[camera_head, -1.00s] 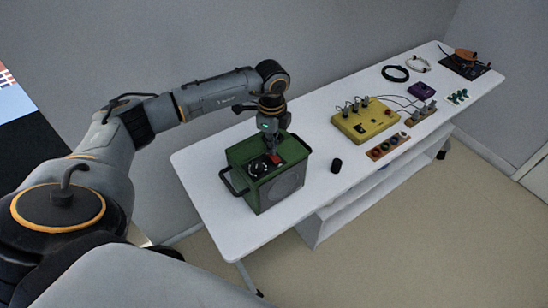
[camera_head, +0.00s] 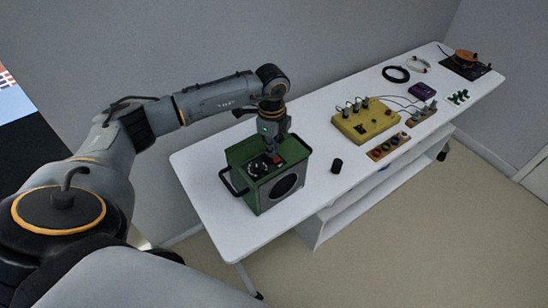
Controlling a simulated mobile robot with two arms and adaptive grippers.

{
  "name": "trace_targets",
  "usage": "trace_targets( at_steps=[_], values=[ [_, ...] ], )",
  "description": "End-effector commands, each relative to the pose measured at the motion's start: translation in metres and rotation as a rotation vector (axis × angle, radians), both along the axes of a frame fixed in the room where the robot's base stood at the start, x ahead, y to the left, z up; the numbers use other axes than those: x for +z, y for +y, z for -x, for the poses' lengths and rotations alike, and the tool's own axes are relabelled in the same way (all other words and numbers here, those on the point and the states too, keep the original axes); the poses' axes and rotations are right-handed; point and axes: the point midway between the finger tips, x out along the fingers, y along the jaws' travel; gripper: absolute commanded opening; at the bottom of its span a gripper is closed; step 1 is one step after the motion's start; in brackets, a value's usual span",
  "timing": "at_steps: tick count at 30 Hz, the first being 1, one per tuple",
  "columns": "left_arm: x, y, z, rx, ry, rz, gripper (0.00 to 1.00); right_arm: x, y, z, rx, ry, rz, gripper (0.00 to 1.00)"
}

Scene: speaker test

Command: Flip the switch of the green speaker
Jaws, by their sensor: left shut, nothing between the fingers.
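The green speaker (camera_head: 241,153) stands upright on the near left part of the white table. It is a green box with a dark handle on its left side and a grey front with a dark round cone (camera_head: 286,186). Its top panel has a black dial area (camera_head: 258,168) and a small red switch (camera_head: 278,160). My left gripper (camera_head: 270,153) points down just over the panel, close beside the red switch. It is shut and empty. I cannot tell whether its tips touch the switch, and the gripper hides part of the panel. My right gripper is not in view.
A small black cylinder (camera_head: 337,166) stands right of the speaker. Farther along the table (camera_head: 222,216) are a yellow box with knobs (camera_head: 366,122), a brown strip of knobs (camera_head: 388,146), a purple box (camera_head: 422,90) and cables. The wall is close behind the table.

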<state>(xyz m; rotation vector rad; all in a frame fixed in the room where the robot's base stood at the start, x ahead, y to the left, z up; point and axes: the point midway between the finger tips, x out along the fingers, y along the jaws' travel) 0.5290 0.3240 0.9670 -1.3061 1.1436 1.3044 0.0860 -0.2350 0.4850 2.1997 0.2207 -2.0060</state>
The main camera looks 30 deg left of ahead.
Motion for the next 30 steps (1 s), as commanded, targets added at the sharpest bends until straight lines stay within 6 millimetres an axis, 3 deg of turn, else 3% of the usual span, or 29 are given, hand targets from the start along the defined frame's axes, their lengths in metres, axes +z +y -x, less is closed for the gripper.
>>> trace_targets(
  at_steps=[11, 30],
  values=[
    [0.001, -0.001, 0.001, -0.001, 0.004, 0.001, 0.0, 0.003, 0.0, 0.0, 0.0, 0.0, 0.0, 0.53],
    [0.054, 0.0, 0.0, 0.0, 0.001, -0.001, 0.0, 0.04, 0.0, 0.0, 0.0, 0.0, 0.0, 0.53]
  ],
)
